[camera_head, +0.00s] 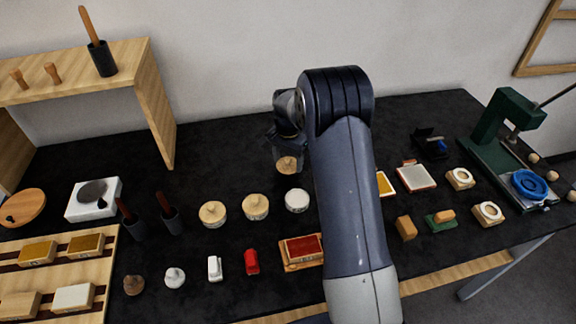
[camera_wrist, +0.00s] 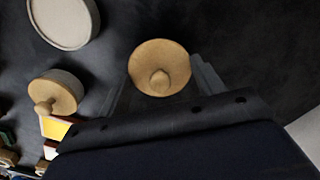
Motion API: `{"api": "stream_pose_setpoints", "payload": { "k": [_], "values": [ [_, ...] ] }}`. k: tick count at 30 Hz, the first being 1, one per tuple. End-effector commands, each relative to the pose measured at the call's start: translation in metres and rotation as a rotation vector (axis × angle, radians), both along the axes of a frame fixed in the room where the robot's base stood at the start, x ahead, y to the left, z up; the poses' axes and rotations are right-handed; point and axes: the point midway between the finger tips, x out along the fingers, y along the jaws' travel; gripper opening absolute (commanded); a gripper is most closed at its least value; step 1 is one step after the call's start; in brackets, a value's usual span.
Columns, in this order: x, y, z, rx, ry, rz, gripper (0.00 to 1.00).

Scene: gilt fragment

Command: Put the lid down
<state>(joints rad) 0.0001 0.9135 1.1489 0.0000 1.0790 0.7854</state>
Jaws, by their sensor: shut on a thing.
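A round wooden lid (camera_wrist: 160,67) with a small knob sits between the two fingers of my gripper (camera_wrist: 163,82) in the wrist view, and they are shut on it. In the head view the lid (camera_head: 288,165) shows below my gripper (camera_head: 286,148), left of my arm, over the black table. I cannot tell its height above the table. A pale-topped round pot (camera_head: 297,200) without a visible knob stands nearer the front. To its left stand two round pots with wooden knobbed lids, one in the middle (camera_head: 255,207) and one further left (camera_head: 213,214).
Two dark holders with wooden handles (camera_head: 169,217) stand left of the pots. A red pad (camera_head: 303,249) lies in front. A green press (camera_head: 508,130) stands at the right and a wooden shelf (camera_head: 155,105) at the back left. The table behind my gripper looks clear.

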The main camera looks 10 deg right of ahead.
Motion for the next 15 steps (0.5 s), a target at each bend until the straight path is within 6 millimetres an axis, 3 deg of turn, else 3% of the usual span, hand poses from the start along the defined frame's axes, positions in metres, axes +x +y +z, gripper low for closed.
{"api": "stream_pose_setpoints", "payload": {
  "k": [6, 15],
  "values": [
    [-0.001, 0.000, -0.029, 0.000, 0.003, 0.000, 0.42],
    [0.000, 0.000, -0.033, 0.000, 0.000, 0.000, 0.42]
  ]
}}
